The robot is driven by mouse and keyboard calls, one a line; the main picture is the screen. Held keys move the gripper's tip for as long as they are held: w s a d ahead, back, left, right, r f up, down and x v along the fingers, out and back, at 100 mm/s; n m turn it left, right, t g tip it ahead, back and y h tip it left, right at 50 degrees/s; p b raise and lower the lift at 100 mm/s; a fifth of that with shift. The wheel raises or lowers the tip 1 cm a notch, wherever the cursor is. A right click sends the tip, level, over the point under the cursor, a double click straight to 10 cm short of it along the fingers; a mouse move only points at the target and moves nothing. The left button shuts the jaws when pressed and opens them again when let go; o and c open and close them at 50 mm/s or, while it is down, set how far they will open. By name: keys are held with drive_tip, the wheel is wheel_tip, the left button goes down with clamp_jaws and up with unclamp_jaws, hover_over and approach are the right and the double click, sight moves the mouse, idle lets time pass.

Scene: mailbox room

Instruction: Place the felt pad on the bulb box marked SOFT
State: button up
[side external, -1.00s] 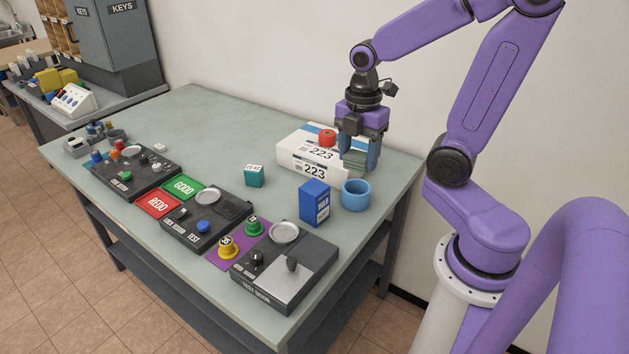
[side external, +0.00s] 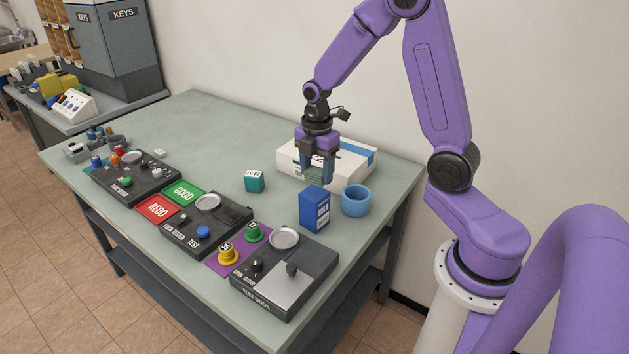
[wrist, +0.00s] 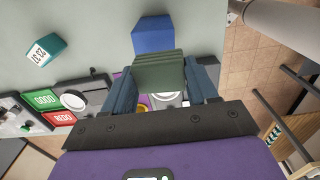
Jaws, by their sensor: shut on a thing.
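My gripper (side external: 316,177) is shut on a dark green, layered felt pad (side external: 313,173), held in the air just behind and above the blue box. In the wrist view the felt pad (wrist: 159,74) sits between the two blue fingers. The blue box (side external: 313,209) stands upright on the table, apart from the pad. It has a white printed label on its side, too small to read as SOFT. In the wrist view the blue box (wrist: 153,36) shows just beyond the pad, which hides part of it.
A blue cup (side external: 356,200) stands right of the blue box. A white carton (side external: 350,160) lies behind my gripper. A small teal cube (side external: 254,181) stands to the left. Dark control panels (side external: 285,275) line the front. The table's back left is clear.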

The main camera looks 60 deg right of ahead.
sight(314, 181)
drive_tip(key=shift+w+f, duration=0.3)
drive_tip(key=shift+f, duration=0.05)
drive_tip(key=shift+w+f, duration=0.1)
drive_tip(key=shift+f, duration=1.6)
drive_tip(key=o, duration=1.1)
drive_tip(key=shift+o, duration=0.2)
